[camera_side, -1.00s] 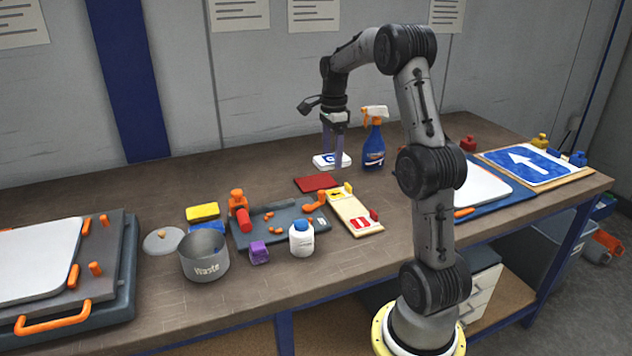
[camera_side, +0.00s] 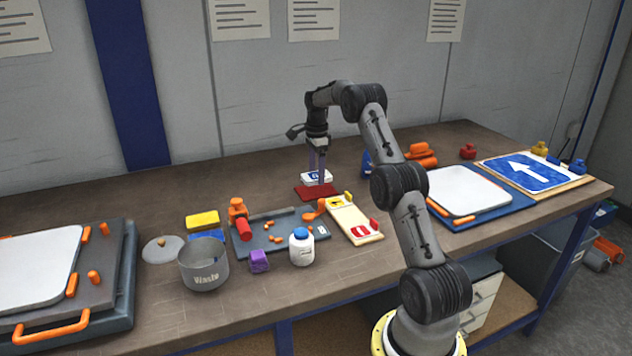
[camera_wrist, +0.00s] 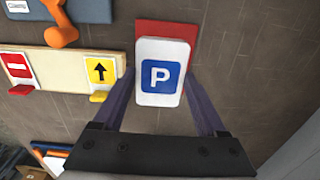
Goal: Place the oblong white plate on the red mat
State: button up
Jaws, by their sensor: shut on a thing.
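The oblong white plate with a blue P square (camera_wrist: 160,72) is between the two fingers of my gripper (camera_wrist: 160,82), which is shut on its sides. In the side view my gripper (camera_side: 317,174) points down, with the white plate (camera_side: 305,180) at its tips. The red mat (camera_side: 318,194) is under and in front of the plate. In the wrist view the red mat (camera_wrist: 166,29) shows beyond the plate's far end and along its right side; the plate hides the rest. I cannot tell whether the plate touches the mat.
A cream board with red and yellow signs (camera_side: 348,212) lies close to the mat. A dark tray with orange parts (camera_side: 262,243) is in front. A blue spray bottle (camera_side: 366,162) stands behind my arm. Bare bench lies left of the mat.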

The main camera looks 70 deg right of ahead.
aim_at(316, 174)
jog(key=shift+w+d+f, duration=0.1)
jog(key=shift+w+f, duration=0.05)
jog(key=shift+f, duration=0.1)
jog(key=shift+d+f, duration=0.1)
jog(key=shift+f, duration=1.5)
jog(key=o, duration=1.3)
jog(key=shift+f, duration=0.15)
